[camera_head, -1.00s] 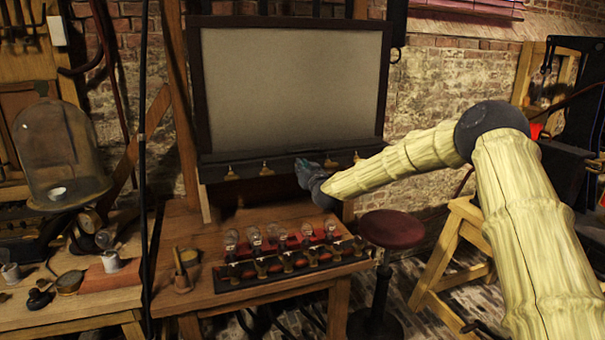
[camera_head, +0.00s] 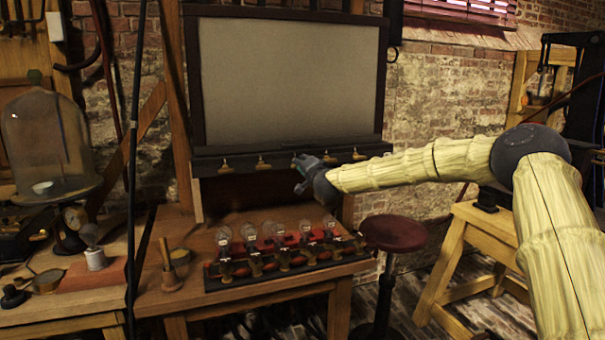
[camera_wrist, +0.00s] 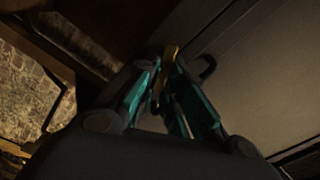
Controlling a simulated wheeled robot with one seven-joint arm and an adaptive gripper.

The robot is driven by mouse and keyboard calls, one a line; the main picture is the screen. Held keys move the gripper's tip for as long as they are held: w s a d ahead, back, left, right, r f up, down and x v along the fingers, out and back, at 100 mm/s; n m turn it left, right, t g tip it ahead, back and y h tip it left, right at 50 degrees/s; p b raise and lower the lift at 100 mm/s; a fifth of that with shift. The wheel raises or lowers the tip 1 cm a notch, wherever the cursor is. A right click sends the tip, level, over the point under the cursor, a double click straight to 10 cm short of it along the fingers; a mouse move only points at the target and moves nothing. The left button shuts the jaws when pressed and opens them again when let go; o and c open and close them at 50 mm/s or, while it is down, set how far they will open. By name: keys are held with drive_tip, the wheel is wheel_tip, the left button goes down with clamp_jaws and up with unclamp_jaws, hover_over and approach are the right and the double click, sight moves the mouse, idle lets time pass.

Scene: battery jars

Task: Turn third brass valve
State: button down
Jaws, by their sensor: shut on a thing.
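A dark rail (camera_head: 210,170) under a large grey panel carries a row of small brass valves. The first valve (camera_head: 224,166) and the second valve (camera_head: 263,163) show left of my gripper, and another valve (camera_head: 358,155) shows to its right. My gripper (camera_head: 301,168) is at the third valve's place in the row and mostly hides it. In the wrist view, my gripper (camera_wrist: 165,88) has its teal-lined fingers on either side of the brass valve (camera_wrist: 169,55) and is shut on it. The valve's exact angle is hard to tell.
Below the rail, a wooden bench (camera_head: 185,296) holds a rack with several glass bulbs (camera_head: 278,232). A red-topped stool (camera_head: 393,233) stands right of the bench. A glass bell jar (camera_head: 45,140) and a thin black pole (camera_head: 135,170) are on the left.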

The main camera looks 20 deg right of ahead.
drive_tip(key=m+b, duration=0.2)
drive_tip(key=f+m+b, duration=0.1)
drive_tip(key=m+b, duration=0.1)
drive_tip(key=m, duration=0.1)
drive_tip(key=shift+d+b, duration=0.2)
drive_tip(key=shift+b, duration=0.1)
drive_tip(key=shift+r+m, duration=0.1)
drive_tip(key=shift+m, duration=0.2)
drive_tip(key=c, duration=1.5)
unclamp_jaws()
drive_tip(key=shift+c, duration=0.2)
drive_tip(key=s, duration=1.2)
drive_tip(key=shift+d, duration=0.15)
drive_tip(key=shift+d, duration=0.1)
